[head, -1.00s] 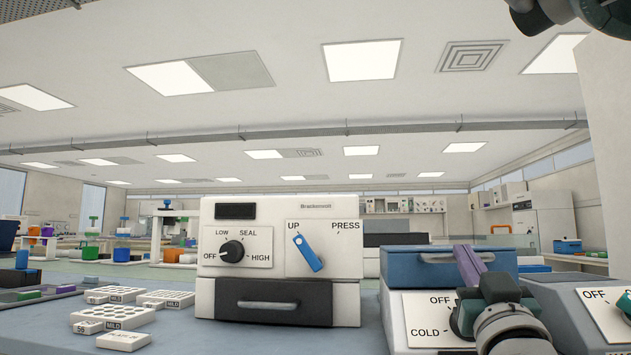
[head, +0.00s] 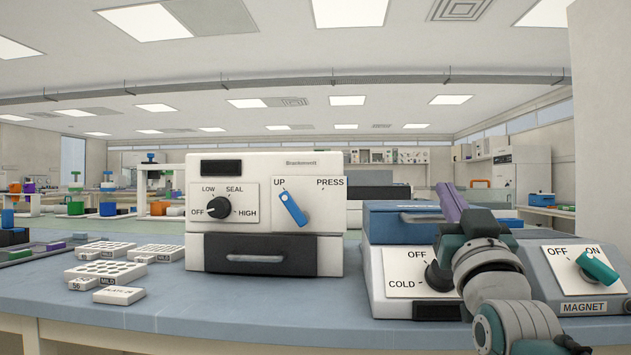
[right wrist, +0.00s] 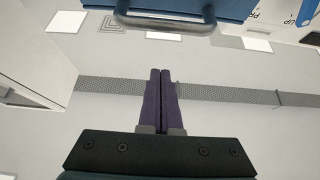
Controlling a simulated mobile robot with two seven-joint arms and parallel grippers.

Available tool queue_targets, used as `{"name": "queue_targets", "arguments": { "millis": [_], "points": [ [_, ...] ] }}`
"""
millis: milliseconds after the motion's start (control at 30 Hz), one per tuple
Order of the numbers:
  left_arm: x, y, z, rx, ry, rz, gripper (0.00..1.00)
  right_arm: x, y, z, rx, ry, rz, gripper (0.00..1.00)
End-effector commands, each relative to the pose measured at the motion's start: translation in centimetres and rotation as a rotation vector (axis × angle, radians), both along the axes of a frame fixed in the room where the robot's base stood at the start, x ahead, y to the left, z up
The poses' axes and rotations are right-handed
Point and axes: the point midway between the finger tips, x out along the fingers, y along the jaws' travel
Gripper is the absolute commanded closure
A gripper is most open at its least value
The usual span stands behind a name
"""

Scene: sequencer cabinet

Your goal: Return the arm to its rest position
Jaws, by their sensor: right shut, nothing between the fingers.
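My right arm comes in from the lower right of the head view. Its gripper (head: 449,203), with purple fingers, is in front of the blue-lidded cold block unit (head: 390,222). In the right wrist view the two purple fingers (right wrist: 160,100) lie side by side, shut, with nothing between them. The blue lid and its grey handle (right wrist: 165,20) show at the top of that view, apart from the fingertips. My left gripper is not in view.
A white sealer (head: 265,212) with a dial and a blue lever stands left of the cold unit. A magnet unit (head: 580,285) with a teal knob is at the right. White labelled plates (head: 105,270) lie on the blue bench (head: 230,310) at the left. The bench front is clear.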

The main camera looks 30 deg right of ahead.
Motion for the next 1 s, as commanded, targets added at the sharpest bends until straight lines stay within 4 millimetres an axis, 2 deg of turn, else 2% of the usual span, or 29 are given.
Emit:
{"name": "queue_targets", "arguments": {
  "millis": [33, 100, 300, 533, 633, 767, 833, 933, 1000],
  "points": [
    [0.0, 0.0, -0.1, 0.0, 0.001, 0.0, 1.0, -1.1, 0.7, -1.3, 0.005, 0.01, 0.0, 1.0],
    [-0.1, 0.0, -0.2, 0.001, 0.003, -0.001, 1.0, -2.3, 1.5, -2.2, 0.004, 0.01, 0.001, 1.0],
    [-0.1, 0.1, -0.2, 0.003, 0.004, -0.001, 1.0, -5.1, 3.1, -4.0, 0.003, 0.007, -0.001, 1.0],
    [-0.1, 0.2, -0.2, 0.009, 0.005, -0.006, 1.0, -6.3, 3.8, -4.7, 0.002, 0.005, -0.001, 1.0],
    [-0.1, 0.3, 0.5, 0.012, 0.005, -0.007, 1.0, -6.1, 3.9, -4.2, 0.006, 0.024, 0.008, 1.0],
    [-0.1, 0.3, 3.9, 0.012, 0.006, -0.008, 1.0, -5.4, 4.5, -2.8, 0.04, 0.16, 0.058, 1.0],
    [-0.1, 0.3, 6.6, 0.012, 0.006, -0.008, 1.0, -5.0, 5.5, -2.1, 0.075, 0.292, 0.107, 1.0],
    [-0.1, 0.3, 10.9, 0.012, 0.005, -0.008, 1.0, -5.4, 7.7, -1.9, 0.134, 0.53, 0.186, 1.0],
    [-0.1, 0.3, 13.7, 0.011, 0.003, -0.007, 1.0, -6.6, 9.7, -2.3, 0.174, 0.709, 0.241, 1.0]
  ]
}}
